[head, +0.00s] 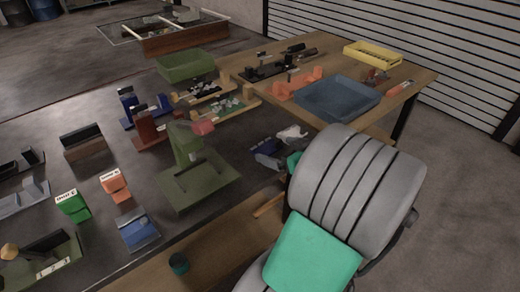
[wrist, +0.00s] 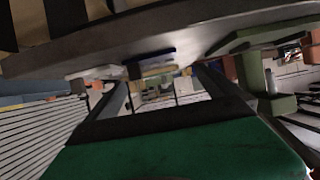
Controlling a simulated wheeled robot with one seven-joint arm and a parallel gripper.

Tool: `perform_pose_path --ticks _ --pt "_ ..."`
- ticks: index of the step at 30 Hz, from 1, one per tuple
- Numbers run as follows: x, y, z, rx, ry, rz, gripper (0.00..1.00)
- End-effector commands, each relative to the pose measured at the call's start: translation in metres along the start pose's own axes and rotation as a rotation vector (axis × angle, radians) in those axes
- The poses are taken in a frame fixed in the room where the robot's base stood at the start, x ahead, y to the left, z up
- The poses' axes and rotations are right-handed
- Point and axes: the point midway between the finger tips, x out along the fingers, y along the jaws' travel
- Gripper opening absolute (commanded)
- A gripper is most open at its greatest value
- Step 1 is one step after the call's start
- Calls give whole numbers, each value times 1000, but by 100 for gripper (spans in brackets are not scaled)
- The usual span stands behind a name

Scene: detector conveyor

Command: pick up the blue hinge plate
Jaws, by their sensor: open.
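A small blue piece (head: 262,146), which looks like the hinge plate, lies near the right edge of the dark table, left of my arm. Its exact shape is hard to make out. A blue piece (wrist: 150,56) at the dark table's edge in the wrist view appears to be the same one. My gripper (wrist: 160,88) is open in the wrist view, with its two dark fingers apart and nothing between them. The blue piece is beyond the fingertips, not touching them. In the head view my arm hides most of the gripper.
A green stand (head: 188,165) is left of the blue piece; it also shows in the wrist view (wrist: 280,95). A white piece (head: 291,133) lies close by. A wooden table (head: 398,85) with a blue tray (head: 337,99) stands behind. A blue labelled block (head: 138,231) sits at the front.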

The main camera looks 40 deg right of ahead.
Motion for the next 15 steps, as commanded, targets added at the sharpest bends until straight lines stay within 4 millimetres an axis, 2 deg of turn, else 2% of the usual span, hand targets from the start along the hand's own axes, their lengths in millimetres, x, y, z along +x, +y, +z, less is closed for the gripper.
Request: perform_pose_path --ticks 2,4,15 --pt "-2 7 2 -1 24 14 100" --pt "5 6 0 -3 29 12 100" --pt "67 4 -2 -6 26 3 100"
